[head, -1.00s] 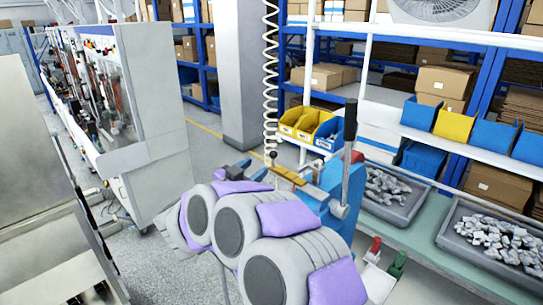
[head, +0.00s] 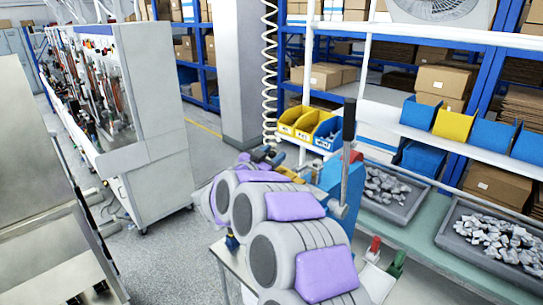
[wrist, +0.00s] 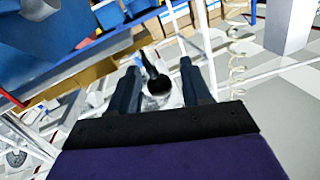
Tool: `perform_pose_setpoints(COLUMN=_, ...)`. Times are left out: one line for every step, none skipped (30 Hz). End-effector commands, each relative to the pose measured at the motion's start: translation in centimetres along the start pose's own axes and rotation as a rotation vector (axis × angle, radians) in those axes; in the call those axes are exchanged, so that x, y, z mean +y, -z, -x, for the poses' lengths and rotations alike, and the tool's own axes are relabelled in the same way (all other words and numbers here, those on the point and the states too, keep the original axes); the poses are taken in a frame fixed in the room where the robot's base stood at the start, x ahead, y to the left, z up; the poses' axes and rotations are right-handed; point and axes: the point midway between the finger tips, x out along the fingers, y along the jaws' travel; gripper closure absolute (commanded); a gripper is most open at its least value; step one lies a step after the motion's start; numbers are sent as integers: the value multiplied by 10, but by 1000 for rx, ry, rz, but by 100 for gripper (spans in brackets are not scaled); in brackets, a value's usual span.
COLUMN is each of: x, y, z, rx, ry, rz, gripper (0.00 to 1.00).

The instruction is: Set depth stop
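A blue bench press (head: 328,180) with a grey lever and black handle (head: 349,120) stands on the workbench. My grey and purple arm covers part of it. In the wrist view, my gripper (wrist: 160,75) has its two dark fingers well apart. A black round-ended knob or rod (wrist: 158,82) on a pale part shows between them; I cannot tell whether it is the depth stop, or whether the fingers touch it. A blue body (wrist: 45,30), likely the press, fills the upper left of the wrist view. In the head view my gripper is mostly hidden by my arm.
A green-topped bench (head: 420,235) carries grey trays of metal parts (head: 495,232). Yellow and blue bins (head: 305,125) stand behind the press. A coiled white hose (head: 269,75) hangs close to my arm's end. A white cabinet (head: 150,110) stands left across open floor.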

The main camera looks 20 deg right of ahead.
Motion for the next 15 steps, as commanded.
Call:
perform_pose_setpoints(x=0, y=0, z=0, rx=0, ry=0, rz=0, gripper=57)
perform_pose_setpoints(x=0, y=0, z=0, rx=0, ry=0, rz=0, gripper=60)
perform_pose_setpoints(x=0, y=0, z=0, rx=0, ry=0, rz=0, gripper=64)
perform_pose_setpoints(x=0, y=0, z=0, rx=0, ry=0, rz=0, gripper=67)
perform_pose_setpoints(x=0, y=0, z=0, rx=0, ry=0, rz=0, gripper=70)
perform_pose_setpoints(x=0, y=0, z=0, rx=0, ry=0, rz=0, gripper=74)
perform_pose_setpoints(x=0, y=0, z=0, rx=0, ry=0, rz=0, gripper=76)
perform_pose_setpoints(x=0, y=0, z=0, rx=0, ry=0, rz=0, gripper=79)
perform_pose_setpoints(x=0, y=0, z=0, rx=0, ry=0, rz=0, gripper=83)
perform_pose_setpoints(x=0, y=0, z=0, rx=0, ry=0, rz=0, gripper=86)
perform_pose_setpoints(x=0, y=0, z=0, rx=0, ry=0, rz=0, gripper=89)
perform_pose_setpoints(x=0, y=0, z=0, rx=0, ry=0, rz=0, gripper=93)
perform_pose_setpoints(x=0, y=0, z=0, rx=0, ry=0, rz=0, gripper=96)
perform_pose_setpoints(x=0, y=0, z=0, rx=0, ry=0, rz=0, gripper=99)
perform_pose_setpoints(x=0, y=0, z=0, rx=0, ry=0, rz=0, gripper=100)
